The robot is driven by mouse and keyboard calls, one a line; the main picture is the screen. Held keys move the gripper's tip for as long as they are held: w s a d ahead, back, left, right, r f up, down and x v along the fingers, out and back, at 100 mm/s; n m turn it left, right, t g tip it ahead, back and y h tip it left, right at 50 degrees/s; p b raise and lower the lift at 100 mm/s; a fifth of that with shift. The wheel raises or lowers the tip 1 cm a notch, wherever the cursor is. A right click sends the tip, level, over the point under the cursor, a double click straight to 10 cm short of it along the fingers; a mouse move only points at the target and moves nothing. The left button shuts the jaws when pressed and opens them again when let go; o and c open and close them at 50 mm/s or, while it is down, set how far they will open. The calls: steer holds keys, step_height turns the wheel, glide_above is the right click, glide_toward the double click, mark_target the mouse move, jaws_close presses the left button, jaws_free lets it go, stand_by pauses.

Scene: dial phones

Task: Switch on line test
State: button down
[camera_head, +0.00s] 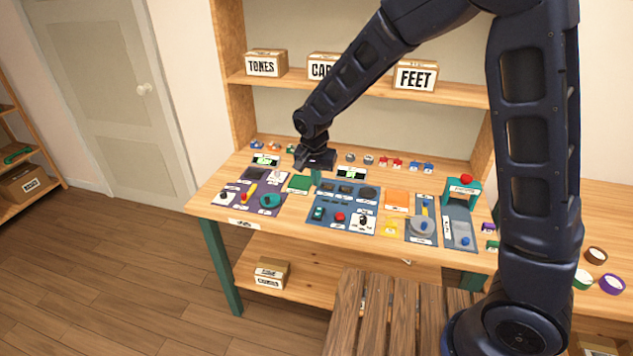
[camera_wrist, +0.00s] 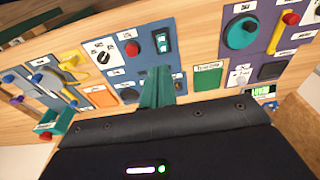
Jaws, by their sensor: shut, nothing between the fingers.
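A blue panel (camera_head: 345,228) in the middle of the bench carries a teal rocker switch (camera_head: 318,213), a red button (camera_head: 340,216) and a black knob (camera_head: 363,219). In the wrist view the rocker (camera_wrist: 162,42), the red button (camera_wrist: 132,48) and the knob (camera_wrist: 103,57) show clearly. The labels are too small to read, so I cannot tell which control is the line test. My gripper (camera_head: 316,179) is shut and empty, above the bench near the panel's back left corner. Its teal fingers (camera_wrist: 158,88) show below the rocker in the wrist view, hiding part of the panel.
A purple panel (camera_head: 250,196) with a teal dial and levers lies left, beside a green plate (camera_head: 301,183). An orange plate (camera_head: 396,198), a lever panel (camera_head: 422,225) and a teal stand with a red button (camera_head: 462,188) are right. Small coloured parts and display screens line the back.

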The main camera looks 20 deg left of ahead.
mark_target(319, 209)
steer(key=shift+w+a+r+t, duration=0.15)
steer(key=shift+w+t, duration=0.15)
steer(key=shift+w, duration=0.35)
steer(key=w+f, duration=0.1)
steer(key=f, duration=0.8)
steer(key=w+f, duration=0.1)
steer(key=f, duration=0.3)
steer(key=shift+w+f, duration=0.35)
